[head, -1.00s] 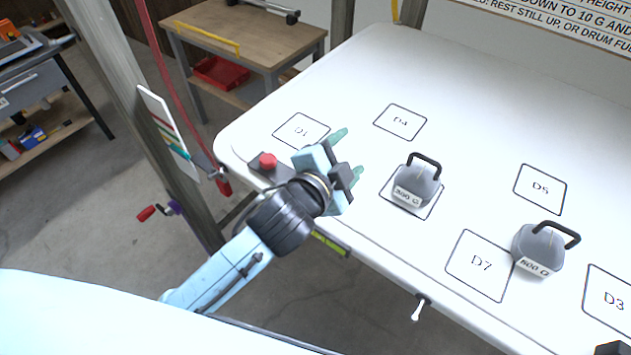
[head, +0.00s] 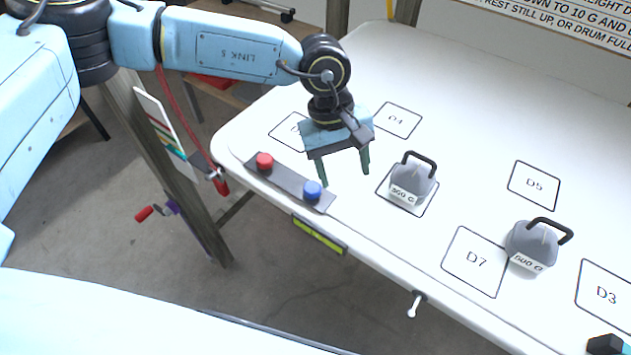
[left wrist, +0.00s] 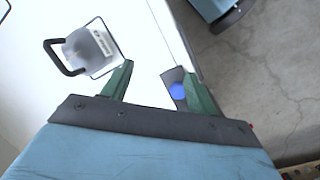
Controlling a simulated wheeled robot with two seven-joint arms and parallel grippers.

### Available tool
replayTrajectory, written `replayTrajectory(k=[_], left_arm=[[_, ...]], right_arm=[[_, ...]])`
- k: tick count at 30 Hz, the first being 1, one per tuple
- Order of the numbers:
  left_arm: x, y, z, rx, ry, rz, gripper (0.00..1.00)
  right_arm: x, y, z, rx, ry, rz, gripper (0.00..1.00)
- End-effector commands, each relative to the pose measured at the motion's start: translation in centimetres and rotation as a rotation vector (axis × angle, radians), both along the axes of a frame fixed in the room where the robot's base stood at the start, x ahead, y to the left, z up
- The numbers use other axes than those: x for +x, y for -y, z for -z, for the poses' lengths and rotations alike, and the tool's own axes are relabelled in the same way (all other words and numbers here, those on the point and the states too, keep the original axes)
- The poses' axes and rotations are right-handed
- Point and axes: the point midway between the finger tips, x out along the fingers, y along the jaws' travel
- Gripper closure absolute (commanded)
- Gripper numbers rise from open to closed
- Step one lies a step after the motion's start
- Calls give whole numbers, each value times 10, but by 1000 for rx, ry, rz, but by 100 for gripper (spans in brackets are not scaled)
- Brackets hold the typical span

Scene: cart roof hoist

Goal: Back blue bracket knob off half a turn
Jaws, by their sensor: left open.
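The blue bracket knob (head: 312,190) sits at the right end of a dark bracket strip (head: 290,185) on the table's near left edge. A red knob (head: 264,161) sits at the strip's other end. My left gripper (head: 346,176) is open and empty, its fingers pointing down above the table just right of the blue knob, apart from it. In the left wrist view the blue knob (left wrist: 179,91) shows beside the inner side of one finger of my left gripper (left wrist: 160,85). At the bottom right of the head view a dark and blue piece may be my right gripper.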

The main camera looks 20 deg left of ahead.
Motion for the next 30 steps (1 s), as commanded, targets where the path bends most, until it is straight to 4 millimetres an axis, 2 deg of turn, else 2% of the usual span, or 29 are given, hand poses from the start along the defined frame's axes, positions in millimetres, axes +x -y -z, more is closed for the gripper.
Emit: replayTrajectory(k=[1, 3, 7, 11, 24, 30], left_arm=[[14, -24, -6, 83, 43, 22, 41], [25, -47, -10, 167, 76, 46, 41], [34, -68, -12, 243, 98, 66, 41], [35, -70, 0, 251, 99, 69, 41], [33, -68, 88, 248, 96, 66, 41], [34, -68, 112, 246, 98, 66, 41]], right_arm=[[0, 0, 0, 0, 0, 0, 64], [0, 0, -1, 0, 0, 0, 64], [0, -1, -1, 1, 1, 0, 64], [0, -1, -5, 1, 1, 1, 64], [1, -2, -21, 2, 2, 1, 64], [1, -2, -24, 2, 2, 1, 64]])
